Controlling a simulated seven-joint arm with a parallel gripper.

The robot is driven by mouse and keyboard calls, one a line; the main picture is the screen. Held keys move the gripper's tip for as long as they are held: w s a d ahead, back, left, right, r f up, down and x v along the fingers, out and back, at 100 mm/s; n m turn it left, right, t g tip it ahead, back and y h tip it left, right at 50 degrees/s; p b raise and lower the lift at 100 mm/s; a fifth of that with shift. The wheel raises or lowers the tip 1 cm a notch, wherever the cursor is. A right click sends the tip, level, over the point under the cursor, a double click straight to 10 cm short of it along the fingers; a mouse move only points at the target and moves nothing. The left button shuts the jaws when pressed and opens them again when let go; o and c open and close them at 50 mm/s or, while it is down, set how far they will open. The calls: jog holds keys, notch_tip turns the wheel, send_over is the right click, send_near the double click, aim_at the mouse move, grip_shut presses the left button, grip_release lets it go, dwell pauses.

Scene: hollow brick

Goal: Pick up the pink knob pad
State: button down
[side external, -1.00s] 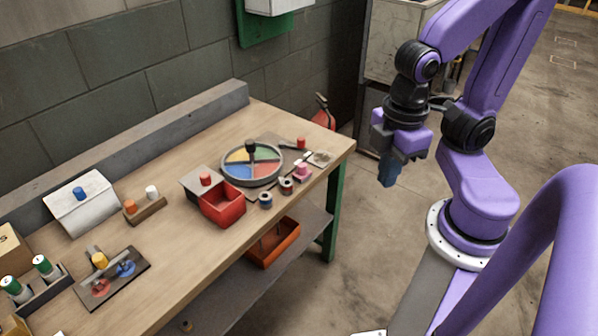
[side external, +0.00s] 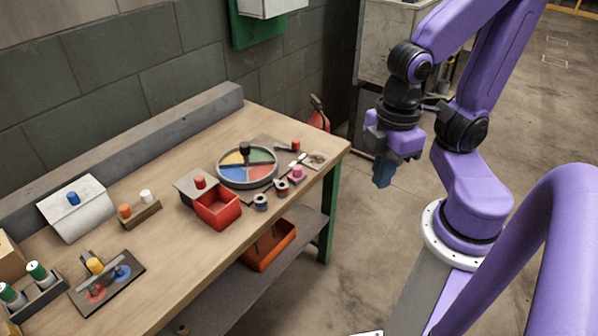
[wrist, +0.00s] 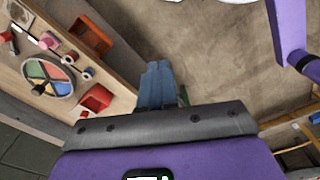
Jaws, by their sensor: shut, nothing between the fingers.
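The pink knob pad (side external: 298,172) is a small pink piece near the right end of the wooden workbench, in front of the coloured wheel. It also shows in the wrist view (wrist: 47,41) at the upper left. My gripper (side external: 382,180) hangs in the air beyond the bench's right end, over the floor. Its blue-grey fingers (wrist: 157,80) are shut together with nothing between them. The gripper is well apart from the pad.
Around the pad are the coloured wheel (side external: 247,168), two small spools (side external: 261,202), a red knob (side external: 296,146) and an open red box (side external: 217,209). An orange bin (side external: 268,246) sits on the lower shelf. The air between gripper and bench is clear.

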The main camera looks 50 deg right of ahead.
dwell(0.4)
jog(key=c, duration=0.8)
grip_release()
jog(key=w+a, duration=0.2)
jog(key=w, duration=0.7)
jog(key=n+h, duration=0.2)
jog(key=n, duration=0.1)
send_over(297, 167)
jog(key=a, duration=0.2)
notch_tip(297, 167, down, 12)
jog(key=f, duration=0.7)
jog(key=d+f, duration=0.1)
jog(key=f, duration=0.3)
jog(key=shift+w+f, duration=0.15)
jog(key=shift+f, duration=0.15)
jog(key=shift+d+f, duration=0.2)
jog(key=shift+f, duration=0.65)
jog(key=shift+d+f, duration=0.25)
jog(key=shift+f, duration=0.6)
jog(key=shift+d+f, duration=0.2)
jog(key=shift+f, duration=0.65)
